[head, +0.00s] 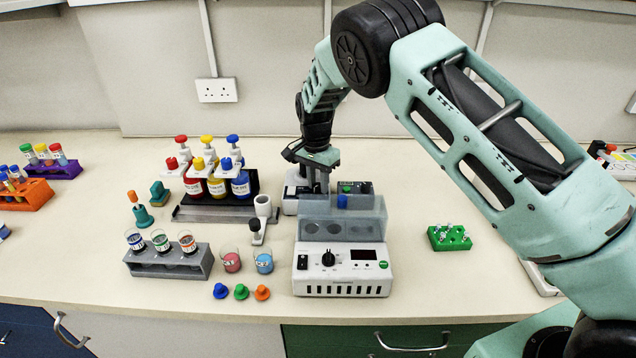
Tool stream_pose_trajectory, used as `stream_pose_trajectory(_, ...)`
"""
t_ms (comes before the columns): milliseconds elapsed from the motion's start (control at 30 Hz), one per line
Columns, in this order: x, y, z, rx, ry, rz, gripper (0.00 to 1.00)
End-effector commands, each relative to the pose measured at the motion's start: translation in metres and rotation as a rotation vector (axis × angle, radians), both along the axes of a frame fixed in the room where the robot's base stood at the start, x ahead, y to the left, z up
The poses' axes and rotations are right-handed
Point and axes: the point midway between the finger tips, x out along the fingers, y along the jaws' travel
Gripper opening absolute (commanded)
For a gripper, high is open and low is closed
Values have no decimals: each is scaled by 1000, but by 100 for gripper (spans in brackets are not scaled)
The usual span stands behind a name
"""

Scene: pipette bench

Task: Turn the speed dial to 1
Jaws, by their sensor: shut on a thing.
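My gripper (319,181) points down at a low white device (291,205) at the back, behind a front unit. It is shut on a part of that device, which I take to be the speed dial. The fingers and the front unit's lid hide the held part and any scale marks, so its setting cannot be read. The rear device has a dark panel (355,187) on its right. The white front unit (342,287) has a translucent raised lid (341,227), a separate black knob (328,259) and a dark display (364,254). My gripper is away from that knob.
Left of the devices stand a bottle rack (215,213) with red, yellow and blue bottles, a grey vial rack (168,264), two beakers (231,262) and several coloured caps (241,292). A green rack (449,238) is at the right. The bench between it and the front unit is clear.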

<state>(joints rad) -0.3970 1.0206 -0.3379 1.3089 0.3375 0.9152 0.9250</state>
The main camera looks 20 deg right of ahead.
Motion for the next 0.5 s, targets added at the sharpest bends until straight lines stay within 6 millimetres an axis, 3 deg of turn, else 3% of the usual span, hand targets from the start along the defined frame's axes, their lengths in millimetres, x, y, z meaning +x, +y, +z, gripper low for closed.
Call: stream_pose_trajectory(500, 1, -1, 2, -1, -3, -58, 4)
